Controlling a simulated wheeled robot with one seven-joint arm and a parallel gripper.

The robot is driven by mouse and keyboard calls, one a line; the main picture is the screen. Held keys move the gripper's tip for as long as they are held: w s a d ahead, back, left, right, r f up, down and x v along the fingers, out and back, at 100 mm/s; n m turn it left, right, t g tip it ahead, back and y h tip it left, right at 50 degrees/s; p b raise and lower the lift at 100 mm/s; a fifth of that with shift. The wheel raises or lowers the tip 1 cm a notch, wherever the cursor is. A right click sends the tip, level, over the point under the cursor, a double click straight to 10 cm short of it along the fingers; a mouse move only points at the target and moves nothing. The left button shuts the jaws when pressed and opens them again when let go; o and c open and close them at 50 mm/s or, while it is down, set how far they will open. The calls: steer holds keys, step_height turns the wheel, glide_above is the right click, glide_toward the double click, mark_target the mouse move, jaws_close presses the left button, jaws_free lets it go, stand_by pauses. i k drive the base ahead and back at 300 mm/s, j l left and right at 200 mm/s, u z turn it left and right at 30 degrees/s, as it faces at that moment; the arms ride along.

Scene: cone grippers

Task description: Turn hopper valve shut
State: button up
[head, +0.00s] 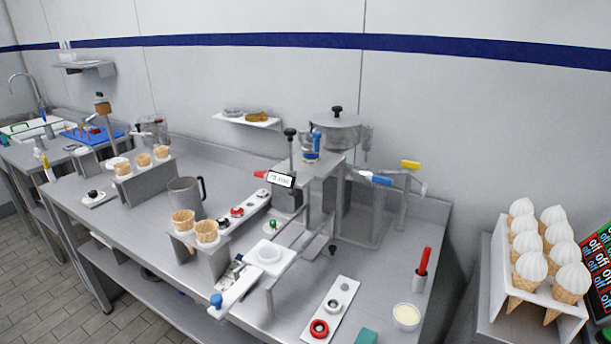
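A steel hopper (336,133) with a lid and a black knob stands at the back of the counter, against the wall. A blue handle (376,180) with a white section sticks out to the right below the hopper and looks like a valve lever. A yellow handle (410,164) tops a thin upright pipe to its right. A red handle (261,174) sits to the left of a small display. I cannot tell for sure which handle is the hopper valve, nor whether it is open. My gripper is not in this view.
A steel counter (145,218) carries cone holders, a steel jug (186,197), a white plate with a red ring (319,328) and a cream bowl (406,316). A rack of filled cones (536,268) stands at right. The counter's front left has bare room.

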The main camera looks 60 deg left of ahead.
mark_target(381, 181)
steer(key=i+u, duration=0.1)
steer(key=u, duration=0.35)
steer(key=i+u, duration=0.15)
steer(key=u, duration=0.3)
steer(key=i+l+u, duration=0.1)
steer(key=u, duration=0.4)
steer(key=i+l+u, duration=0.1)
steer(key=u, duration=0.35)
steer(key=l+u, duration=0.15)
steer(key=u, duration=0.3)
steer(key=i+l+u, duration=0.1)
steer(key=u, duration=0.35)
steer(key=l, duration=0.1)
